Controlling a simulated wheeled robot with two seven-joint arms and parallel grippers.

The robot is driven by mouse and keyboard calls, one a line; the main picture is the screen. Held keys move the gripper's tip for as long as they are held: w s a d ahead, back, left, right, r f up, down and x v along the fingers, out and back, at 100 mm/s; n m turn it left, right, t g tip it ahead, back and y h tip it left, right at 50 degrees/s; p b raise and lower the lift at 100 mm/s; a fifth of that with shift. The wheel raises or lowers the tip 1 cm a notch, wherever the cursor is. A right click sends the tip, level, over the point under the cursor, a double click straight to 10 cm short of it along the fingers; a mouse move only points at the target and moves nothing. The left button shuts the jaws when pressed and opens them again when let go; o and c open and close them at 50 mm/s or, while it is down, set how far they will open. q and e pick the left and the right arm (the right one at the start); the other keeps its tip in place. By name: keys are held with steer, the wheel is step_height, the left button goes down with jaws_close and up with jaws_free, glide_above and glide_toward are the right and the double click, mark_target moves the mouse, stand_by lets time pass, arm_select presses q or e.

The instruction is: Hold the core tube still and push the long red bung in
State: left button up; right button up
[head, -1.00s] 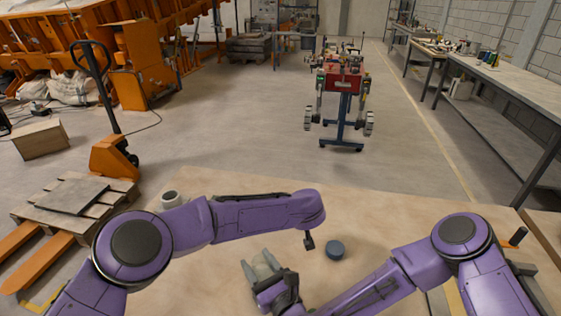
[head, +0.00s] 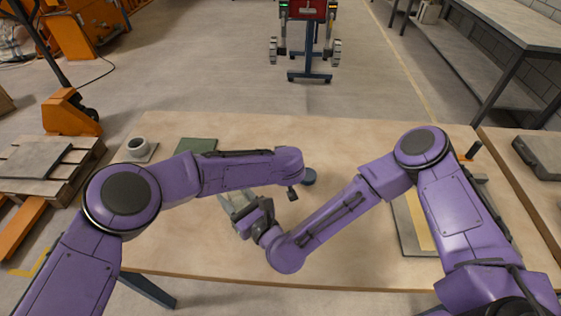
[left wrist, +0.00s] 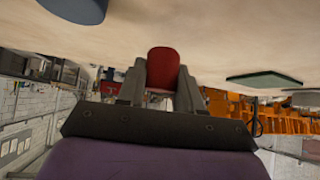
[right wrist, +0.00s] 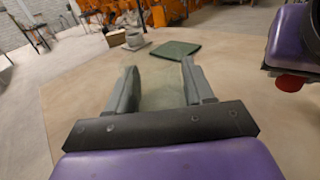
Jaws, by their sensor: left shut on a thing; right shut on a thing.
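The red bung (left wrist: 162,68) shows between the fingers of my left gripper (left wrist: 161,80) in the left wrist view, and the gripper is shut on it. A red end also shows under my left arm in the right wrist view (right wrist: 290,83). My right gripper (right wrist: 157,85) is shut on a pale, see-through greenish body, the core tube (right wrist: 158,90), low over the table. In the head view my right gripper (head: 238,207) is at the middle of the table, with my left forearm above and beside it. The bung is hidden there and appears apart from the tube.
A wooden table (head: 190,250) lies below. A blue round thing (head: 308,177) stands behind my left wrist. A tray (head: 410,225) lies at right. The front left is clear.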

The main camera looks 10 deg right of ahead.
arm_select(q)
steer(key=shift+f, duration=1.95)
steer(key=shift+f, duration=0.15)
steer(key=o, duration=1.1)
